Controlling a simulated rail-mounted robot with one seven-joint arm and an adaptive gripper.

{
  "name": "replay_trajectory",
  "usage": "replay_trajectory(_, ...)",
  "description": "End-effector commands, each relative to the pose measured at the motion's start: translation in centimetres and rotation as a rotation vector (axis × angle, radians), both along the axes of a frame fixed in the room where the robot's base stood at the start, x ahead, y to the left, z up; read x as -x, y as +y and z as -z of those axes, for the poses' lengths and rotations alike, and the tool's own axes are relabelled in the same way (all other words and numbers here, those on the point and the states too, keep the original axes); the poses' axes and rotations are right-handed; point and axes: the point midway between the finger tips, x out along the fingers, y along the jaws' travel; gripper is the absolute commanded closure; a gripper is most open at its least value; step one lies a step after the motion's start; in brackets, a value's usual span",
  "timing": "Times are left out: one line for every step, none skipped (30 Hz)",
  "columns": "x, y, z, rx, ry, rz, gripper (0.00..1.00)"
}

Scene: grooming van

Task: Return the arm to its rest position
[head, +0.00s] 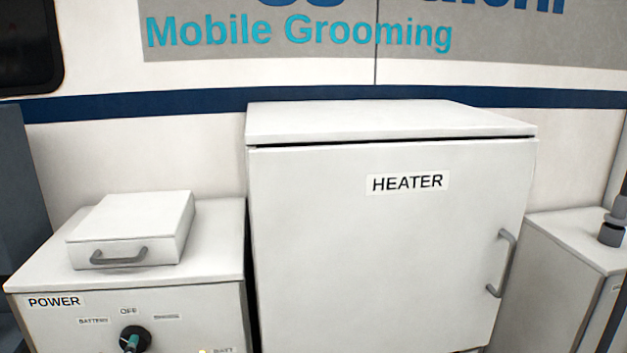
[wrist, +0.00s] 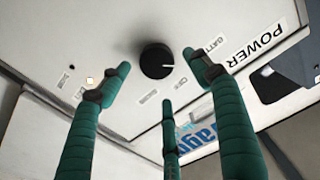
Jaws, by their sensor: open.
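The power box (head: 215,310) stands at the lower left in the head view, with a black knob (head: 137,338) on its front. The knob (wrist: 155,61) also shows in the wrist view, with a white mark on its right side, toward the OFF and battery labels. My gripper (wrist: 158,76) has three teal fingers, spread apart and empty, in front of the panel around the knob. I see no finger closed on the knob. In the head view one teal fingertip (head: 131,343) overlaps the knob; the rest of my gripper is below the picture.
A large white heater cabinet (head: 390,240) with a shut door and grey handle (head: 504,263) stands just right of the power box. A closed lidded box (head: 135,225) sits on top of the power box. Another white cabinet (head: 570,245) stands at the far right. The van wall is behind.

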Motion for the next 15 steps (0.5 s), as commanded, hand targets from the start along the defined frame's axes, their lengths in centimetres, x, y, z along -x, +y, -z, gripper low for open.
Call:
replay_trajectory(1.2, -0.2, 0.0, 0.002, -0.001, -0.004, 0.37)
replay_trajectory(1.8, -0.3, 0.1, 0.002, 0.000, -0.003, 0.37)
replay_trajectory(2.6, -0.5, 0.1, 0.003, -0.001, -0.003, 0.37)
replay_trajectory(3.3, -0.6, 0.0, 0.002, -0.001, -0.002, 0.37)
replay_trajectory(3.9, -0.8, 0.0, 0.002, 0.000, -0.003, 0.37)
replay_trajectory(4.8, -0.9, 0.1, 0.004, -0.001, -0.004, 0.37)
replay_trajectory(5.4, -1.1, 0.0, 0.003, -0.001, -0.003, 0.37)
replay_trajectory(6.1, -1.2, 0.0, 0.004, -0.002, -0.004, 0.37)
replay_trajectory(5.8, -1.6, 0.9, 0.000, 0.007, 0.001, 0.37)
replay_trajectory(5.1, -1.7, 1.8, -0.010, 0.020, -0.006, 0.37)
replay_trajectory(4.7, -1.7, 2.4, -0.018, 0.031, -0.014, 0.37)
replay_trajectory(4.3, -1.7, 3.1, -0.026, 0.047, -0.026, 0.37)
replay_trajectory(3.9, -1.7, 3.7, -0.031, 0.059, -0.035, 0.37)
replay_trajectory(3.6, -1.8, 4.2, -0.036, 0.069, -0.042, 0.37)
replay_trajectory(3.2, -1.7, 4.8, -0.043, 0.084, -0.054, 0.37)
